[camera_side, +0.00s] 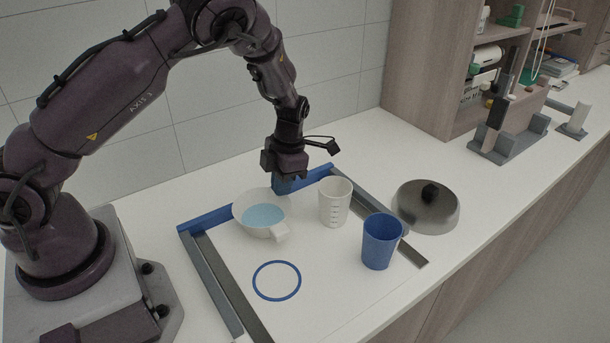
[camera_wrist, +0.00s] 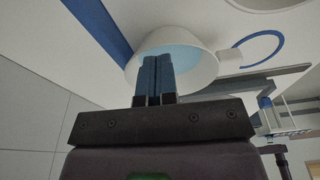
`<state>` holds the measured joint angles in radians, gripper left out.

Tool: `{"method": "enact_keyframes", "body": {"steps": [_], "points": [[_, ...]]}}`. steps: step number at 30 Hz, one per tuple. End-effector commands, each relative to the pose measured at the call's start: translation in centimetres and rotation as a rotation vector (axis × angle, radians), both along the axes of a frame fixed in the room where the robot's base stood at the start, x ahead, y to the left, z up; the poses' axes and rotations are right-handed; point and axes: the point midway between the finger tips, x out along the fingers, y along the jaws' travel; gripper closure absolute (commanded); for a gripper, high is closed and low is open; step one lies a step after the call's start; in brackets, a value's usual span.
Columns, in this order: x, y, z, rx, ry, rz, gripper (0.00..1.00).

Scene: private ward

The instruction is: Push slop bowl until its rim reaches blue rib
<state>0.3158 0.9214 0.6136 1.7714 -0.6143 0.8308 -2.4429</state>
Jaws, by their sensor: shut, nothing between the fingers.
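The slop bowl (camera_side: 246,222) is white and holds light blue liquid, with a small handle at its front right. The blue rib (camera_side: 207,220) is a long bar along the back of a frame on the counter, just behind the bowl. My gripper (camera_side: 283,187) is shut and low at the bowl's back right, near the rib. In the wrist view the shut blue fingers (camera_wrist: 157,78) overlap the bowl (camera_wrist: 201,70), and the rib (camera_wrist: 98,25) runs up to its left edge. I cannot tell whether the rim touches the rib or the fingers touch the bowl.
A white graduated cup (camera_side: 335,203) stands right of the bowl, with a blue cup (camera_side: 380,243) in front and a metal lid (camera_side: 427,212) farther right. A flat blue ring (camera_side: 277,281) lies in front. Grey rails (camera_side: 221,287) edge the left side.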

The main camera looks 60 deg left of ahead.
Motion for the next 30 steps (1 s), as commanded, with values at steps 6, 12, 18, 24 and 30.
{"method": "enact_keyframes", "body": {"steps": [6, 12, 18, 24, 30], "points": [[4.0, -0.3, 0.0, 0.001, 0.0, 0.0, 1.0], [5.9, -0.5, 0.0, 0.0, 0.0, 0.001, 1.0], [6.5, -0.5, 0.0, 0.0, 0.0, 0.002, 1.0], [6.5, -0.5, 0.0, 0.0, 0.0, 0.002, 1.0], [6.6, -0.6, 1.1, 0.0, -0.002, 0.001, 0.56]]}}
